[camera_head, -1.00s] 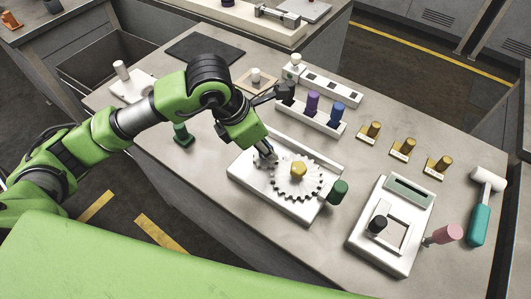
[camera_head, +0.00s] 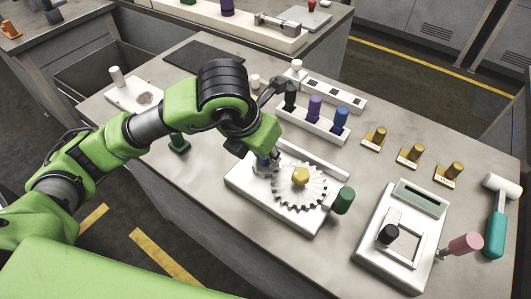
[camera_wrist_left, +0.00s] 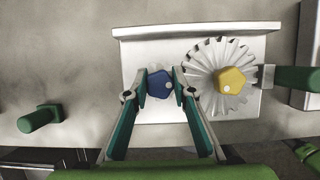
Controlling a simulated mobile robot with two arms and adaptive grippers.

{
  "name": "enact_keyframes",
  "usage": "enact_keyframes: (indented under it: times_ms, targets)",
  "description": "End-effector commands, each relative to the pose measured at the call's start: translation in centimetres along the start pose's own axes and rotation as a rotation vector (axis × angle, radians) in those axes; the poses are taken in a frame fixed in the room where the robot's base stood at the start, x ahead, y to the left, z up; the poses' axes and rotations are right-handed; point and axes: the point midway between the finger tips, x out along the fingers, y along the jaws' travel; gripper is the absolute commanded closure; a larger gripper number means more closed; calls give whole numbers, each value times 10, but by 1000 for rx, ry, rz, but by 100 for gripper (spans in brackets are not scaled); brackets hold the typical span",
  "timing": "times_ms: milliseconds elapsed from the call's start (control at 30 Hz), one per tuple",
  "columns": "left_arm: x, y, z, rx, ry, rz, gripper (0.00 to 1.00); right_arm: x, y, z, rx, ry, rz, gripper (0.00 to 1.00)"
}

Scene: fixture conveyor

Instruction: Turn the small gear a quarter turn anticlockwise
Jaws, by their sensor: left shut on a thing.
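The small gear (camera_wrist_left: 155,68) lies mostly hidden under its blue knob (camera_wrist_left: 159,84), on a white fixture plate (camera_head: 244,187). My left gripper (camera_wrist_left: 159,86) is shut on the blue knob, with one fingertip at each side of it. In the head view the left gripper (camera_head: 266,160) reaches down onto the knob and covers most of the small gear. The large grey gear (camera_head: 293,194) with a yellow knob (camera_head: 300,176) sits to its right and appears to meet it. My right gripper is not in view.
A green handle (camera_head: 343,200) sticks out at the fixture's right side. A white rack with black, purple and blue pegs (camera_head: 315,108) stands behind. A white device (camera_head: 400,240), brass pieces (camera_head: 414,154) and a teal mallet (camera_head: 497,225) lie to the right.

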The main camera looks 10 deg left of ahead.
Motion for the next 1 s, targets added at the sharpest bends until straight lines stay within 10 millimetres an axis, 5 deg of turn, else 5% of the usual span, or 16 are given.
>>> enact_keyframes:
  times_ms: [300, 333, 400, 767, 1000]
  targets:
    - [-1, 0, 1, -1, -3, 1, 98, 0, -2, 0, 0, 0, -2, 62]
    - [-1, 0, 1, -1, -3, 1, 69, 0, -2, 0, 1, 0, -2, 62]
    - [-1, 0, 1, -1, -3, 1, 60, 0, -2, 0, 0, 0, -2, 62]
    - [-3, 0, 1, 0, -1, 0, 60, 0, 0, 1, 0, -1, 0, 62]
    - [-41, 0, 2, 1, -8, 1, 60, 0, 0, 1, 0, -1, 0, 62]
